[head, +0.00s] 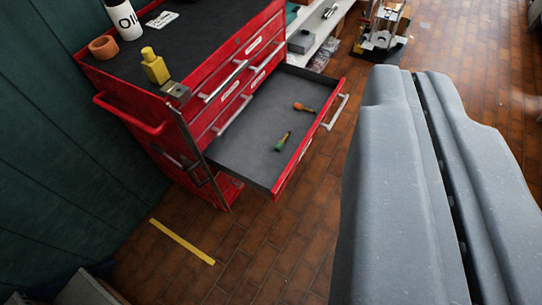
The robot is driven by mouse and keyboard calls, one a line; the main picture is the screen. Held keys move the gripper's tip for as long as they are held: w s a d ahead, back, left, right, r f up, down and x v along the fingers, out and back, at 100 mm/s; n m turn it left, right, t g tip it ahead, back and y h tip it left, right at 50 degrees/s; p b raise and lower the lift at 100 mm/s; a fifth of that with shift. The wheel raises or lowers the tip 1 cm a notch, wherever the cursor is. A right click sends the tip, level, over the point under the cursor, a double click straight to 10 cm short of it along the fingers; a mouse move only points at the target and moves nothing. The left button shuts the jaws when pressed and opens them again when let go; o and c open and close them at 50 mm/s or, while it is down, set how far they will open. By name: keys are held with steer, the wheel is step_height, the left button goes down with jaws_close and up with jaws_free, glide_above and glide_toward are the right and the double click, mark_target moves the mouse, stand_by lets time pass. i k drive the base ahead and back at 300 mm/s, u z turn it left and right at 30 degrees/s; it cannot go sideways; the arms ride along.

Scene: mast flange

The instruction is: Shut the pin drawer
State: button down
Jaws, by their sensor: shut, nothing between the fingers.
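The pin drawer (238,150) is pulled well out of the red tool cabinet (133,92). Its grey floor holds a pin with an orange end (303,107) and a pin with a green end (282,142). The drawer's pale handle (335,112) is on its red front, facing right. My gripper (412,78) is large in the foreground on the right. Its two grey fingers lie side by side, shut with nothing held. In the picture it is to the right of the drawer handle and apart from it. The drawer front's lower part is seen only at a steep angle.
A white shelf (318,25) and a small stand (384,28) are behind. The tiled floor (265,235) before the drawer is clear, with a yellow strip (182,242).

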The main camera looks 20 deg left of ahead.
mark_target(245, 151)
steer(key=u, duration=0.15)
steer(key=i, duration=1)
steer(key=z, duration=0.05)
